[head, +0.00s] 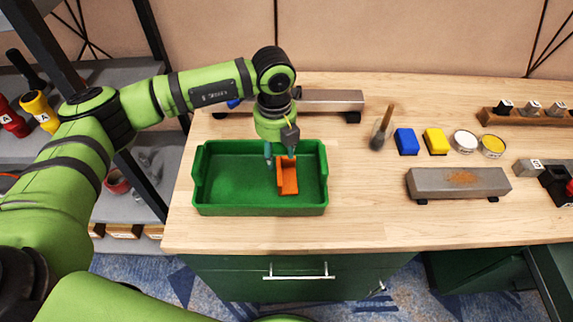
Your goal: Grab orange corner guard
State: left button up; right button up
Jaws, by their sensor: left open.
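The orange corner guard (288,181) is an L-shaped orange piece in the right half of the green tray (215,207). The tray stands at the left end of the wooden bench. My left gripper (282,156) points down over the tray at the guard's far end. It is open. One finger is left of the guard and the other is at its top end. I cannot tell whether they touch it. The gripper hides part of the guard's far end. My right gripper is not in view.
A grey metal bar (330,98) lies behind the tray. To the right are a brush in a jar (379,137), a blue block (406,141), a yellow block (436,141), two round tins (464,140) and a rust-marked bar (458,182). The bench just right of the tray is clear.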

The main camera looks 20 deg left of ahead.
aim_at(279, 164)
pick_arm(q)
jog(key=f, duration=0.1)
jog(key=w+f+p, duration=0.1)
jog(key=shift+w+f, duration=0.2)
jog(key=shift+f, duration=0.2)
jog(key=shift+s+a+f+p, duration=0.2)
jog(key=shift+s+f+p, duration=0.4)
jog(key=shift+f+p, duration=0.25)
notch_tip(279, 164, down, 2)
jog(key=shift+f, duration=0.2)
jog(key=shift+w+f, duration=0.15)
jog(key=shift+f, duration=0.1)
grip_shut()
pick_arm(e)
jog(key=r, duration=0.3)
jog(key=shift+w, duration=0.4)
